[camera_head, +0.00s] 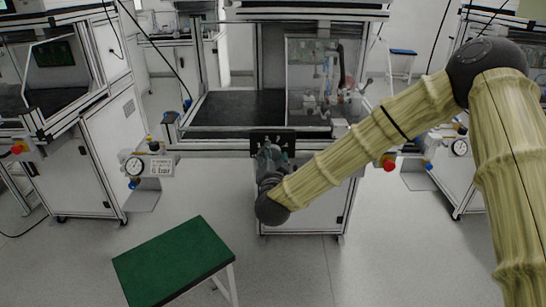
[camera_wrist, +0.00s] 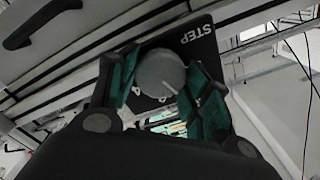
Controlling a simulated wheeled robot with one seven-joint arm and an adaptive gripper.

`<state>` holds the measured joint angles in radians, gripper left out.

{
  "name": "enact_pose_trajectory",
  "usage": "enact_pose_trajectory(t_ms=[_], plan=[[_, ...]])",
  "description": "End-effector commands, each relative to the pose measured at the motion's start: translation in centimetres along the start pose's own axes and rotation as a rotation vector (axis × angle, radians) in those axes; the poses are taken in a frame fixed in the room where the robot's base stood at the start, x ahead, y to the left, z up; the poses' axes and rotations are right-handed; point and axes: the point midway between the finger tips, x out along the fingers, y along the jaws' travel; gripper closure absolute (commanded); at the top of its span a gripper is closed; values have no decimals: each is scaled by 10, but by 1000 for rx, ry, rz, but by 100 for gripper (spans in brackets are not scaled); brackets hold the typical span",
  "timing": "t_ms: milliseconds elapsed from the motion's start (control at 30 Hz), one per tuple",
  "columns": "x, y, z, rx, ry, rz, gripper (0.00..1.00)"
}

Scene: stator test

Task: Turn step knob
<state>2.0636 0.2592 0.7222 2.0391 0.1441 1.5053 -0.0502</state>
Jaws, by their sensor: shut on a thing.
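The step knob (camera_wrist: 160,73) is a round grey dial with a white pointer line, on a black plate (camera_wrist: 199,50) lettered STEP. In the wrist view the pointer line is toward the lower right of the dial. My gripper (camera_wrist: 158,85) has its green-padded fingers on either side of the knob, shut on it. In the head view my gripper (camera_head: 272,158) is at the black panel (camera_head: 286,139) on the front of the middle workstation. The knob itself is hidden there behind my gripper.
The middle workstation (camera_head: 240,110) has a dark top and a fixture (camera_head: 330,85) at its right. A green-topped stool (camera_head: 175,258) stands at the lower left. Gauges with knobs stand out at left (camera_head: 135,165) and right (camera_head: 459,147). The floor between is clear.

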Motion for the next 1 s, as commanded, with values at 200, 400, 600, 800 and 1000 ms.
enact_pose_trajectory(t_ms=[200, 400, 600, 800, 1000], plan=[[0, 1, 0, -1, 0, 1, 29], [0, 0, 0, -1, -1, 0, 29], [-8, 0, 0, -1, -1, -1, 29], [-38, -1, 1, -2, -3, -2, 29], [-76, 0, 1, -2, -3, 0, 29]])
